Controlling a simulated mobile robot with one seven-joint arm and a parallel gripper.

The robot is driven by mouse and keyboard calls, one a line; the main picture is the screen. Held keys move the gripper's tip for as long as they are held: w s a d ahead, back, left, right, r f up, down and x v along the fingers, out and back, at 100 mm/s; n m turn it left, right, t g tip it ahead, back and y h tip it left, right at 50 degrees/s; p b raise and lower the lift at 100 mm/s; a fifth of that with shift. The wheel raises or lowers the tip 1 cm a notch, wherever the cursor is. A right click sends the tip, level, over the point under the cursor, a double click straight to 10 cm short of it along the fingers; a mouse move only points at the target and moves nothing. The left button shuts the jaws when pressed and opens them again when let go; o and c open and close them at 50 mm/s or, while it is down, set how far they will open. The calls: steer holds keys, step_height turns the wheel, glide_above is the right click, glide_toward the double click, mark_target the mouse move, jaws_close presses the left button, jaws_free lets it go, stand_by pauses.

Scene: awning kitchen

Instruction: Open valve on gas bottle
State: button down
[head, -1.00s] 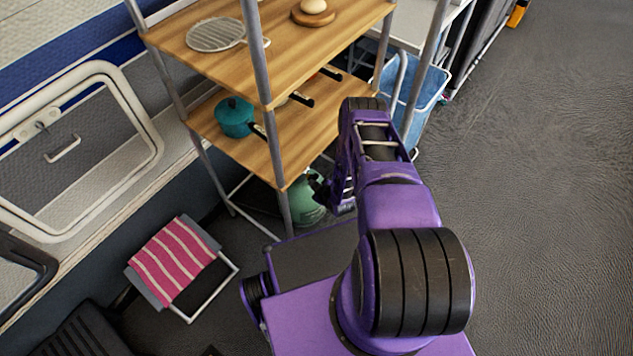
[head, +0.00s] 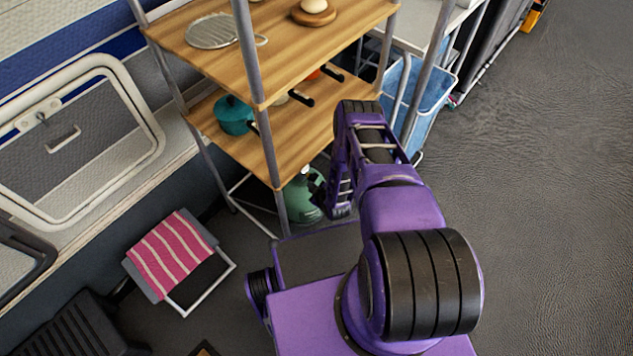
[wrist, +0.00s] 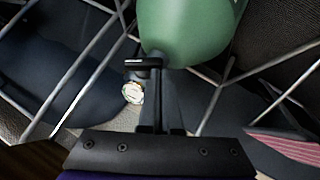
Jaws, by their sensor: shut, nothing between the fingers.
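The green gas bottle (head: 301,205) stands on the floor under the wooden shelf rack, partly hidden by a rack post and my arm. In the wrist view its rounded green body (wrist: 188,28) fills the top middle. A small round pale piece with a dial-like face (wrist: 133,93) shows below it, left of my fingers; I cannot tell whether it is the valve. My gripper (wrist: 152,66) is shut and empty, with its fingertips close to the bottle in the picture; contact is unclear. In the head view my gripper (head: 319,186) is right beside the bottle.
The rack's wooden shelf (head: 283,138) overhangs the bottle, and its metal posts and braces surround it. A stool with a pink striped cloth (head: 170,255) stands at left. A blue bin (head: 430,95) stands behind my arm. Open floor lies at right.

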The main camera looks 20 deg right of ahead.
steer(key=shift+a+f, duration=0.1)
steer(key=shift+f, duration=0.1)
steer(key=shift+s+a+f, duration=0.1)
steer(key=shift+f, duration=1.05)
steer(key=shift+r, duration=0.15)
stand_by(0.9)
